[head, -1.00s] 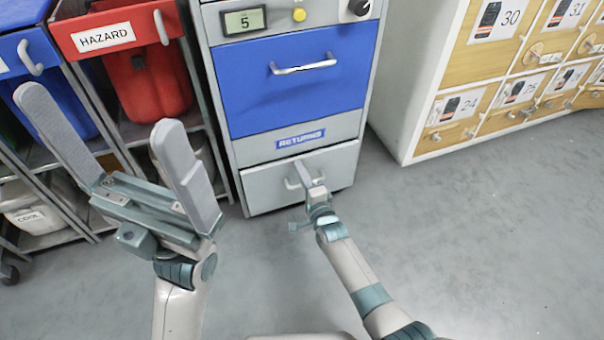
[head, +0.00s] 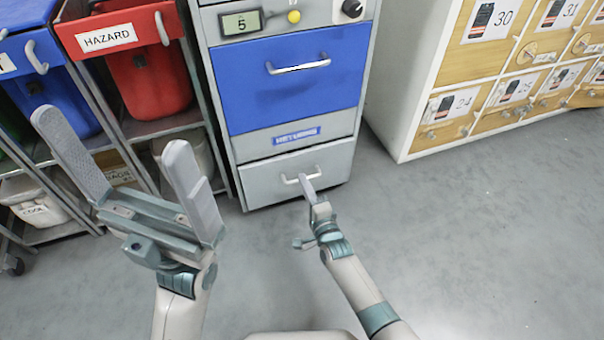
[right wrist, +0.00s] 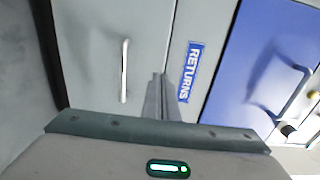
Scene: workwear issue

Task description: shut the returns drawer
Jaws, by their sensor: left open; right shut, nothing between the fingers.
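The returns drawer (head: 262,183) is the grey bottom drawer of the cabinet, under the blue RETURNS label (head: 297,136). Its front looks about flush with the cabinet; a small gap cannot be ruled out. Its bar handle (head: 291,180) also shows in the right wrist view (right wrist: 124,70). My right gripper (head: 306,183) is shut and empty in front of the drawer, its tips beside the handle. In the right wrist view its fingers (right wrist: 160,97) point at the drawer front between handle and label; contact cannot be told. My left gripper (head: 110,135) is open and empty, left of the cabinet.
A blue drawer (head: 290,82) with a handle is above, under a panel with a display (head: 241,22) and a black knob. A rack with a red HAZARD bin (head: 120,35) and blue bins stands left. Numbered wooden lockers (head: 455,104) stand right. The floor in front is clear.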

